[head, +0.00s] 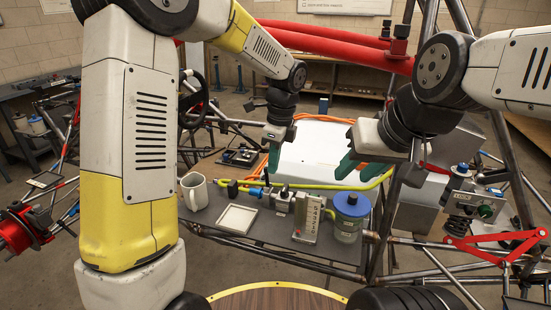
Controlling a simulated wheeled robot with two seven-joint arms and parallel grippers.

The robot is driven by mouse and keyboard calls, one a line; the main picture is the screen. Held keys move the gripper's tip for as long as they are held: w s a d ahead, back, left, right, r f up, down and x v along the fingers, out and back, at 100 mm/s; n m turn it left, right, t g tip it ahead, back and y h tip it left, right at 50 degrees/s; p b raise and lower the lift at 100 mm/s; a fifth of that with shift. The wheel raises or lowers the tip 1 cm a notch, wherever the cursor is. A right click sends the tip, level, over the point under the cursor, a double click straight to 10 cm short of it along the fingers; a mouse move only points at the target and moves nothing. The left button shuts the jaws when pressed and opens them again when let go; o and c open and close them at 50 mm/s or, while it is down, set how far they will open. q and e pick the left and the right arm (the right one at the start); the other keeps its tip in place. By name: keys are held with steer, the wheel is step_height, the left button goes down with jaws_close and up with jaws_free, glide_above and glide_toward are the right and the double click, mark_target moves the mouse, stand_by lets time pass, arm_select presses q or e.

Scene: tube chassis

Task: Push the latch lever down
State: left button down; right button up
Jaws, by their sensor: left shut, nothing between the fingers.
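My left gripper (272,158) hangs pointing down over the middle of the bench. Its green fingers are shut with nothing between them. Below it and slightly right is a small grey block with a black knob (283,193), apart from the fingers as far as I can see. I cannot tell for sure whether this is the latch lever. A grey box marked "LOCK" (461,196) with blue and green knobs is at the right. My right gripper (380,168) is open and empty, its green fingers spread above the bench's right side.
On the grey bench (265,234) stand a white mug (194,191), a square white tray (237,218), a numbered upright block (308,219) and a blue-lidded jar (350,217). Chassis tubes and a red linkage (493,243) crowd the right.

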mark_target(262, 178)
arm_select(q)
steer(key=a+h, duration=0.1)
steer(key=w+a+g+h, duration=0.1)
steer(key=a+h, duration=0.1)
steer(key=shift+a+h, duration=0.15)
steer(key=shift+h, duration=0.15)
steer(key=a+h, duration=0.1)
steer(key=a+g+h, duration=0.1)
steer(key=h, duration=0.1)
steer(key=w+a+f+h, duration=0.1)
steer(key=shift+f+g, duration=0.1)
steer(key=shift+g, duration=0.2)
steer(key=f+h, duration=0.1)
steer(key=h, duration=0.1)
steer(key=a+f+g+h, duration=0.1)
steer(key=a+h, duration=0.1)
steer(key=h, duration=0.1)
steer(key=shift+w+a+f+g+h, duration=0.25)
steer(key=shift+w+f+g+h, duration=0.05)
steer(key=shift+w+f, duration=0.1)
steer(key=shift+x, duration=0.8)
steer(key=shift+d+r, duration=0.1)
steer(key=shift+r, duration=0.1)
